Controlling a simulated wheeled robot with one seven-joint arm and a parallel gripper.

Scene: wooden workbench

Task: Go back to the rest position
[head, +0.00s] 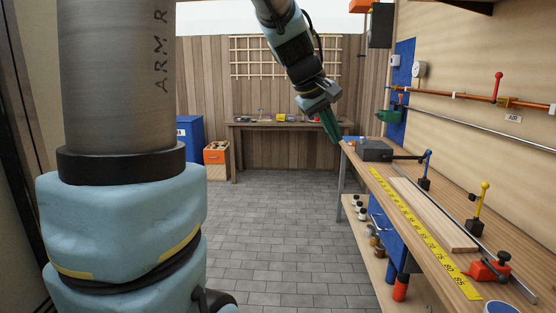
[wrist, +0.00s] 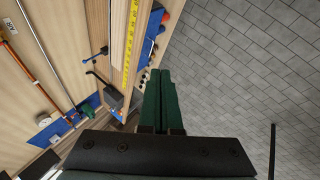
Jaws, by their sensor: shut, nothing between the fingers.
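My gripper (head: 331,126) hangs in the air at the upper middle of the head view, near the far left end of the workbench (head: 405,212). Its green fingers point down. In the wrist view my gripper (wrist: 160,75) shows its two green fingers side by side and pressed together, with nothing between them. Beyond the fingertips are the bench edge and the grey tiled floor (wrist: 245,60). The gripper appears apart from the bench and everything on it.
The bench carries a yellow measuring strip (head: 425,232), a wooden board (head: 432,215), a dark grey block (head: 374,151), a yellow-knobbed clamp (head: 478,205) and a red tool (head: 487,270). Pipes (head: 470,94) run along the wall. The tiled floor (head: 285,225) is clear. A second table (head: 285,125) stands behind.

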